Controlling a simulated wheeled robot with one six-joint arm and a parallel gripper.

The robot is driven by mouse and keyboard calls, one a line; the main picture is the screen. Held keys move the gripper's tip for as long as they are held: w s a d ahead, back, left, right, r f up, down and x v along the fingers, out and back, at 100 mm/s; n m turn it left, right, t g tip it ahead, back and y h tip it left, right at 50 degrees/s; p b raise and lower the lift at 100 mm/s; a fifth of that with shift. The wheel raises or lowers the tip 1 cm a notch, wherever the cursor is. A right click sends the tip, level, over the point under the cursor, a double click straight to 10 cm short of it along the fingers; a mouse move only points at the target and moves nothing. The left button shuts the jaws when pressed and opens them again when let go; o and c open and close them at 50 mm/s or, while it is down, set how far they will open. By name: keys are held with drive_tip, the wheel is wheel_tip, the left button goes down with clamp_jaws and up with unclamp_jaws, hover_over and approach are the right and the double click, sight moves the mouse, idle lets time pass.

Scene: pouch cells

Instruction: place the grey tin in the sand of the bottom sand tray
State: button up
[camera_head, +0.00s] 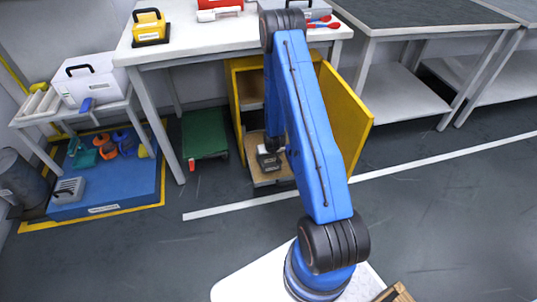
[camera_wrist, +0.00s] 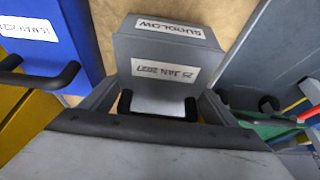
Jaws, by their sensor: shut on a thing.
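The grey tin (camera_wrist: 165,48) is box-shaped, with a label reading SUNGLOW and another dated 25 JAN 2027. It is in the middle of the wrist view, between the jaws of my gripper (camera_wrist: 162,104), which are shut on it near its dark handle. In the head view the tin (camera_head: 267,159) shows small, low inside the open yellow cabinet. My arm hides much of the gripper there. A tan surface, seemingly the sand (camera_wrist: 105,22) of the bottom tray, shows beside and behind the tin. The tray (camera_head: 268,181) is low in the cabinet. I cannot tell whether the tin touches the sand.
The yellow cabinet door (camera_head: 345,112) stands open on the right. A green cart (camera_head: 205,133) is left of the cabinet. The floor in front is clear.

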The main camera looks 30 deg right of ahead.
drive_tip(key=shift+f, duration=0.85)
drive_tip(key=shift+f, duration=0.15)
drive_tip(key=o, duration=2.1)
